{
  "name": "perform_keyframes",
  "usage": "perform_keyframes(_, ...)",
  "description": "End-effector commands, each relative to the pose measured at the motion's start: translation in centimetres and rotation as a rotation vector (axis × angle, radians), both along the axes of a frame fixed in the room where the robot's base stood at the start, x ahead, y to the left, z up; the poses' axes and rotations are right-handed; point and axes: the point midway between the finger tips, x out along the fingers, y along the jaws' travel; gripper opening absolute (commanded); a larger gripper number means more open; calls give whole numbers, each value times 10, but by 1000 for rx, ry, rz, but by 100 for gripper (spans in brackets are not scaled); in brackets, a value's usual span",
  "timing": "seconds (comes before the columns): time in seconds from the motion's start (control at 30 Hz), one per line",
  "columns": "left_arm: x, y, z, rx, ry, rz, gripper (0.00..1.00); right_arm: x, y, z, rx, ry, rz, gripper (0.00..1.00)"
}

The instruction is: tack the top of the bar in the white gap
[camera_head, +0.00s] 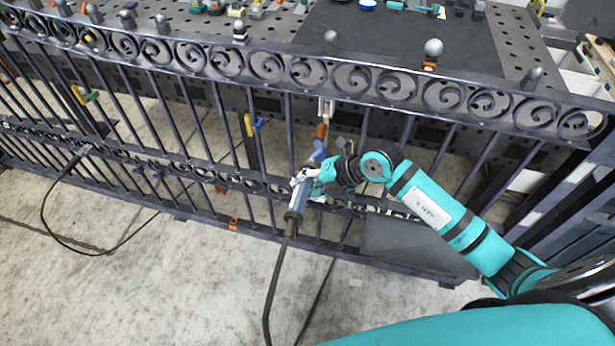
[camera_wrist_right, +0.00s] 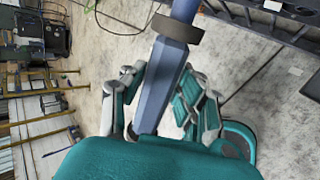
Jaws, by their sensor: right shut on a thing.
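My right gripper (camera_head: 306,186) is shut on a blue-grey torch handle (camera_head: 298,200) in front of the gate. In the right wrist view, the handle (camera_wrist_right: 160,85) with a dark collar runs between the fingers (camera_wrist_right: 158,108). A dark cable (camera_head: 274,280) hangs from its lower end. Above the gripper, a blue piece (camera_head: 318,152) and an orange-brown piece (camera_head: 321,131) lead up to the white-marked place (camera_head: 326,107) under the scroll band. I cannot tell whether they belong to the torch or whether anything touches there. The bar's top is too small to make out. My left gripper is out of view.
The dark gate (camera_head: 200,160) spans the view with a scroll band (camera_head: 230,62) on top. A yellow-blue clamp (camera_head: 251,125) and a yellow-green clamp (camera_head: 84,96) sit on it. A perforated table (camera_head: 265,28) with small parts stands behind. Another cable (camera_head: 85,253) lies on the open floor.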

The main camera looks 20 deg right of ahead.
Motion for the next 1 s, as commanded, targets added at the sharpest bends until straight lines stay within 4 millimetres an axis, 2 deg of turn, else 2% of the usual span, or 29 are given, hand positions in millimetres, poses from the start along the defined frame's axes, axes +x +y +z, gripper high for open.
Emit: perform_keyframes(1.0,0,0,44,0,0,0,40,-65,45,-4,4,-3,0,0)
